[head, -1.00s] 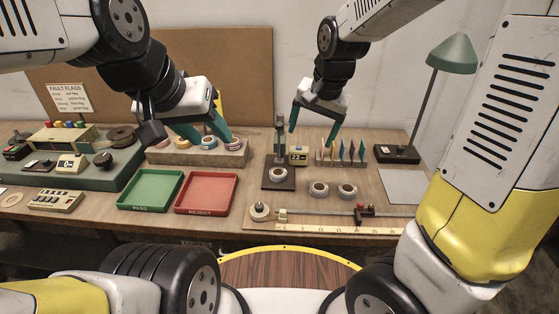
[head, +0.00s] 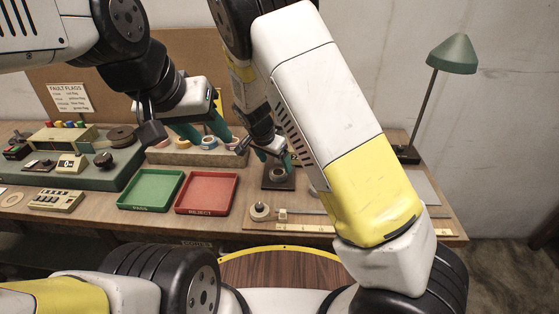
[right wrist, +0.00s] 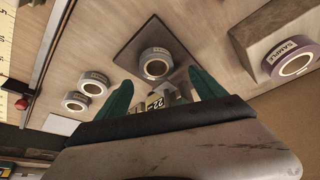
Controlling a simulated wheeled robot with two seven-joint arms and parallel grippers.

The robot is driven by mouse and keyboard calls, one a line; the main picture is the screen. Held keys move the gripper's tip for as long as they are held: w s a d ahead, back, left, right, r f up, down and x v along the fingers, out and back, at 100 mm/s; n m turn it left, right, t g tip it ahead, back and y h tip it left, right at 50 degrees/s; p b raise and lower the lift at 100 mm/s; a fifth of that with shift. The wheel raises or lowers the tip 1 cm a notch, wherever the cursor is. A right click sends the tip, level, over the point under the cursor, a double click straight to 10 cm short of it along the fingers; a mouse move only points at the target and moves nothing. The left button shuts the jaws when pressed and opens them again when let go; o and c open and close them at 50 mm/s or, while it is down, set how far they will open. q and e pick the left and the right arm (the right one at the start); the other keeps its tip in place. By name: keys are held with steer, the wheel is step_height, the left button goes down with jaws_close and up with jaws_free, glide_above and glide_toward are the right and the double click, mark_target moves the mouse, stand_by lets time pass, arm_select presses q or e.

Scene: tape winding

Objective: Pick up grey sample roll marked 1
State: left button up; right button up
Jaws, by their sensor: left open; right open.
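A grey roll (head: 278,174) lies flat on a dark square plate; it also shows in the right wrist view (right wrist: 155,64). Two more grey rolls, the nearer (right wrist: 93,83) and the farther (right wrist: 75,101), lie on the table to its left in the right wrist view; my right arm hides them in the head view. Their markings are too small to read. My right gripper (head: 275,158) is open and empty above the plate; its fingers (right wrist: 160,77) point toward the plate's roll, apart from it. My left gripper (head: 214,137) is open near the block of coloured rolls.
A wooden block (head: 165,157) with coloured rolls stands left of the plate. A purple roll marked SAMPLE (right wrist: 291,62) sits on a block. A green tray (head: 150,190) and red tray (head: 206,193) are nearer. A green lamp (head: 452,54) stands right.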

mark_target(280, 175)
steer(key=x, duration=0.4)
steer(key=shift+s+f, duration=0.15)
steer(key=shift+s, duration=0.1)
steer(key=c, duration=1.5)
steer(key=shift+c, duration=0.2)
